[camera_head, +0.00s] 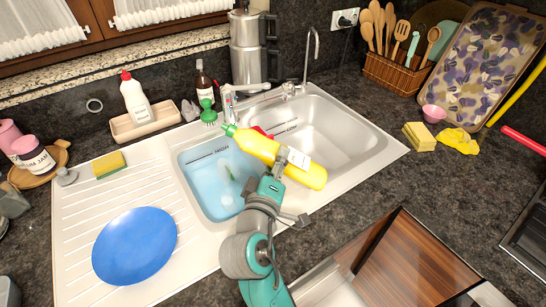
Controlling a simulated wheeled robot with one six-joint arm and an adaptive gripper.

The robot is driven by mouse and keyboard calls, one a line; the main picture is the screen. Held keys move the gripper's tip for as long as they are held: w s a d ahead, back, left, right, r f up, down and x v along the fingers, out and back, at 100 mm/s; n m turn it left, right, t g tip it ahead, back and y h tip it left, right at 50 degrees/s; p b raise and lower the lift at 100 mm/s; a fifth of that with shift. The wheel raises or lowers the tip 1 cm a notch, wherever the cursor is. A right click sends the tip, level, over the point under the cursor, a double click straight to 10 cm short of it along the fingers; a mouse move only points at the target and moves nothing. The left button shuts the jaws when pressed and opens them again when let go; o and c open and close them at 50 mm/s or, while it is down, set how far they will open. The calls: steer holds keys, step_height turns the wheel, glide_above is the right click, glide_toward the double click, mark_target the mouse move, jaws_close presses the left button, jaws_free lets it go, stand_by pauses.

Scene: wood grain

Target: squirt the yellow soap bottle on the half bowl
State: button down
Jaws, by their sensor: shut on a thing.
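The yellow soap bottle (254,143) with a green nozzle is held by my gripper (288,158). It lies tilted nearly sideways above the sink, its nozzle toward the upper left and its base toward the lower right. My gripper is shut around the bottle's middle. The nozzle tip appears over the back edge of the left, smaller half bowl (193,157), in front of the tap; its exact height cannot be told. The half bowl holds bluish water with something dark and green in it. My arm covers part of its right side.
The larger sink basin (345,150) is empty on the right. A tap (229,100) and a green brush (208,113) stand behind the basins. A blue plate (135,246) and a sponge (110,165) lie on the drainboard. A white bottle (135,102) stands in a caddy.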

stand_by(0.4)
steer(key=shift+s+d+f+n, duration=0.1)
steer(key=shift+d+f+n, duration=0.15)
steer(key=shift+f+n, duration=0.35)
steer(key=shift+d+f+n, duration=0.25)
steer(key=shift+f+n, duration=0.2)
steer(key=shift+n, duration=0.15)
steer(key=shift+a+r+m, duration=0.35)
steer(key=shift+r+m, duration=0.5)
steer(key=shift+m, duration=0.05)
steer(key=shift+a+r, duration=0.1)
